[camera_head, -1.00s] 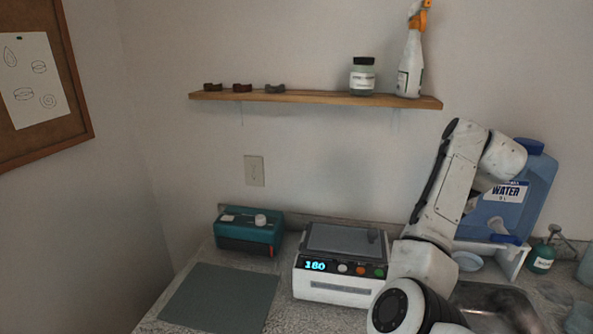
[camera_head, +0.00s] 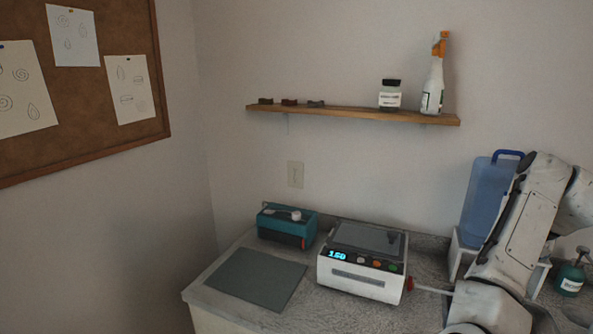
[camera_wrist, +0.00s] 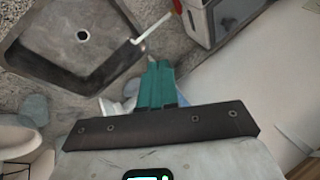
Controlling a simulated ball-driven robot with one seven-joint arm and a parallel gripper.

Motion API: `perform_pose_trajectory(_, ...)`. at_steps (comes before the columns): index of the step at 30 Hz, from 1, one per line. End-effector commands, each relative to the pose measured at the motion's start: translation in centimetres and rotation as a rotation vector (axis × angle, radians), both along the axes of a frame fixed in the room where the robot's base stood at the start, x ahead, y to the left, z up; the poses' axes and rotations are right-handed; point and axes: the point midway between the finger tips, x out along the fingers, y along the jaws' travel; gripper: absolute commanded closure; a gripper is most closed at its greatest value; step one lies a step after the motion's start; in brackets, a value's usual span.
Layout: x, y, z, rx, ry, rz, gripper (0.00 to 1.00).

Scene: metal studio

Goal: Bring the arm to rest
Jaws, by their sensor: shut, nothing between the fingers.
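My gripper (camera_wrist: 157,66) shows in the wrist view as teal fingers closed together with nothing between them. It is near the inner side of a dark sink basin (camera_wrist: 52,62). In the head view my arm (camera_head: 524,222) is folded at the right edge, in front of the blue water jug (camera_head: 486,196). My gripper is not visible in the head view.
A white device with a lit display (camera_head: 362,282) stands left of my arm; a red-tipped lever sticks out beside it. A teal box (camera_head: 284,232) and a grey mat (camera_head: 256,281) lie further left. A green pump bottle (camera_head: 570,278) stands at right. A wooden shelf (camera_head: 350,112) is above.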

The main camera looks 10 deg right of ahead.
Motion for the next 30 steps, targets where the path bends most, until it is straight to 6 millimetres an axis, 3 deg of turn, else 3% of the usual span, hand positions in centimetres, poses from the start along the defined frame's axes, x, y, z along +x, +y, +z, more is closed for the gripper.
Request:
perform_pose_trajectory(11,-1.9,0.3,-3.8,-0.068,0.054,0.012,1.00)
perform_pose_trajectory(17,-3.7,0.8,-6.8,-0.128,0.100,0.031,1.00)
perform_pose_trajectory(23,-6.8,2.0,-11.4,-0.218,0.167,0.082,1.00)
perform_pose_trajectory(30,-12.4,5.7,-18.0,-0.344,0.261,0.223,1.00)
